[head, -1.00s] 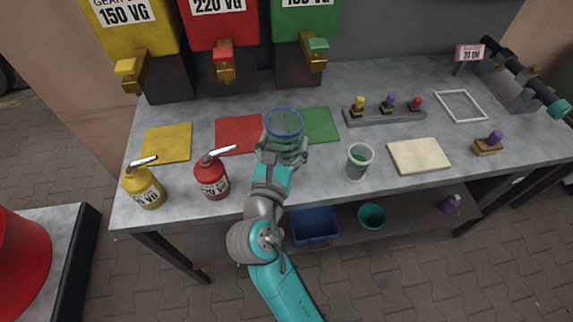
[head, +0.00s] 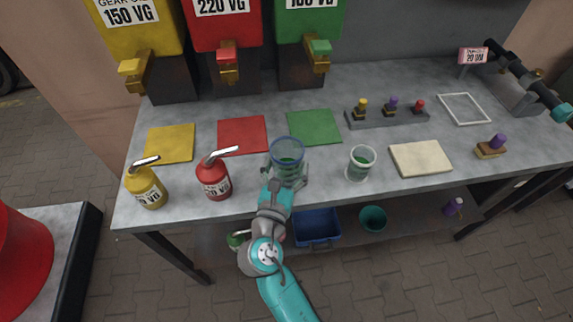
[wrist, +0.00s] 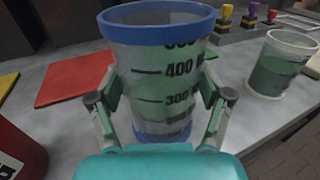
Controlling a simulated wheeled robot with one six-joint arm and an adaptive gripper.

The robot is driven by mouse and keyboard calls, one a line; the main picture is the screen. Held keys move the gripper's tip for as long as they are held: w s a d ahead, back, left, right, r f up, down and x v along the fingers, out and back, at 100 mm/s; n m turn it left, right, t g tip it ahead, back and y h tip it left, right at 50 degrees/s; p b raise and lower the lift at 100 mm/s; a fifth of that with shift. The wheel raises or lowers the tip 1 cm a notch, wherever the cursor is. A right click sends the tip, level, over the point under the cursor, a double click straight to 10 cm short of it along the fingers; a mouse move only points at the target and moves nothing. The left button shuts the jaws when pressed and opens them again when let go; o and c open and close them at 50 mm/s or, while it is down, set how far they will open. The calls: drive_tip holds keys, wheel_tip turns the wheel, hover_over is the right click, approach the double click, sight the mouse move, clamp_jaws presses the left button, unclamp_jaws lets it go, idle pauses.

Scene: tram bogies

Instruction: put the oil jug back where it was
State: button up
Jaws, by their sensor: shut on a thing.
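My gripper (head: 287,178) is shut on a clear measuring jug (head: 287,150) with a blue rim and black scale marks. The jug stands upright between the fingers near the front of the bench, and greenish content shows through it. In the wrist view the jug (wrist: 160,60) fills the middle, with a finger on each side. Whether its base touches the bench is hard to tell. A green mat (head: 314,127) lies behind it. A red oil can (head: 213,178) and a yellow oil can (head: 146,188) stand to the left.
A second clear beaker (head: 361,163) with green liquid stands close to the right. Red (head: 242,135) and yellow (head: 170,143) mats lie left of the green one. A beige board (head: 420,157) is further right. A blue bin (head: 317,228) sits on the lower shelf.

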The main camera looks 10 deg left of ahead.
drive_tip(key=o, duration=1.3)
drive_tip(key=shift+f, duration=0.1)
drive_tip(key=shift+s, duration=0.15)
drive_tip(key=s, duration=0.4)
drive_tip(key=s+a, duration=0.1)
drive_tip(key=s, duration=0.6)
drive_tip(key=shift+s+a, duration=0.15)
drive_tip(key=shift+s, duration=0.2)
